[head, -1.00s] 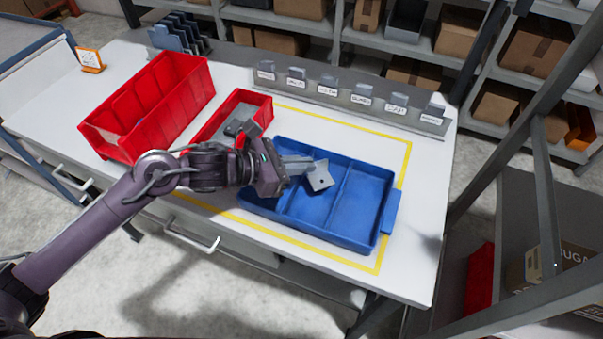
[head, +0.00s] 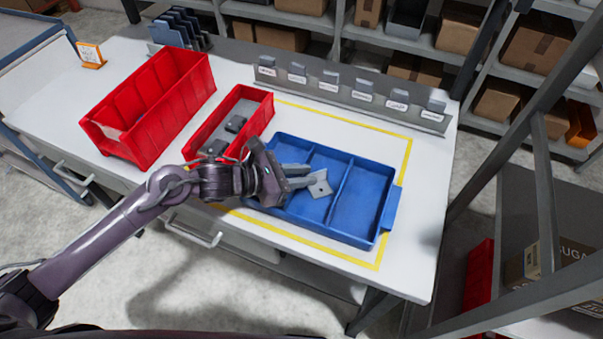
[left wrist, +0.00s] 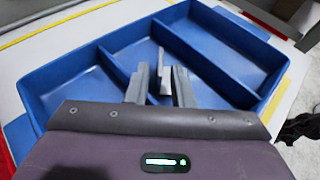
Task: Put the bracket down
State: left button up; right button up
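The grey bracket (head: 320,186) is at the middle compartment of the blue tray (head: 361,239). A plate with a hole shows in the head view. In the left wrist view the bracket (left wrist: 164,75) is a thin upright plate between the fingers. My left gripper (head: 302,177) is over the tray, its two fingers apart on either side of the bracket. In the left wrist view a gap shows beside the plate, so the gripper (left wrist: 162,85) looks open. Whether the bracket rests fully on the tray floor is hard to tell. My right gripper is not in view.
A small red bin (head: 262,118) with dark parts stands left of the tray, and a larger red bin (head: 165,105) beyond it. A labelled grey dispenser row (head: 350,96) runs along the table's back. Yellow tape (head: 408,160) surrounds the tray. Bare table lies right of it.

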pick_arm(q)
jog(key=shift+o, duration=0.3)
jog(key=shift+r, duration=0.1)
jog(key=shift+r+p, duration=0.2)
jog(key=shift+p, duration=0.2)
jog(key=b+v, duration=0.1)
jog(key=v, duration=0.2)
jog(key=b+v, duration=0.1)
jog(key=v, duration=0.3)
jog(key=b+v, duration=0.1)
jog(key=v, duration=0.2)
jog(key=shift+s+a+f, duration=0.15)
jog(key=shift+s+a, duration=0.1)
jog(key=shift+a, duration=0.15)
jog(key=shift+s+a+r, duration=0.25)
jog(key=shift+a+r, duration=0.1)
jog(key=shift+a, duration=0.05)
